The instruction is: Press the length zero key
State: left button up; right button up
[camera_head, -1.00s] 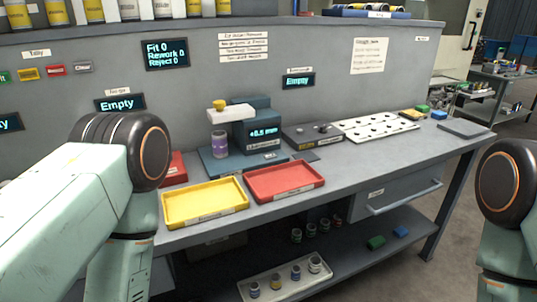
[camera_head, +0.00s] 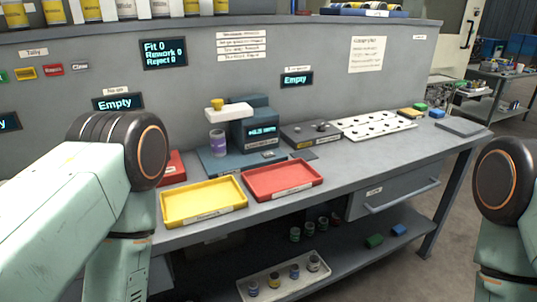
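A teal measuring device (camera_head: 255,124) stands on the bench, with a lit readout (camera_head: 262,132) that seems to show about +6.5 mm. A white arm with a yellow knob (camera_head: 217,104) reaches out from it over a purple-banded cylinder (camera_head: 218,143) on its base. Small keys (camera_head: 268,154) show on the base below the readout, but their labels are too small to read. My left arm fills the lower left and my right arm shows at the right edge. Neither gripper is in view.
A yellow tray (camera_head: 204,218) and a red tray (camera_head: 283,194) lie in front of the device. A grey box with a knob (camera_head: 312,135) and a white perforated board (camera_head: 373,125) sit to its right. A drawer handle (camera_head: 403,198) juts from the bench front.

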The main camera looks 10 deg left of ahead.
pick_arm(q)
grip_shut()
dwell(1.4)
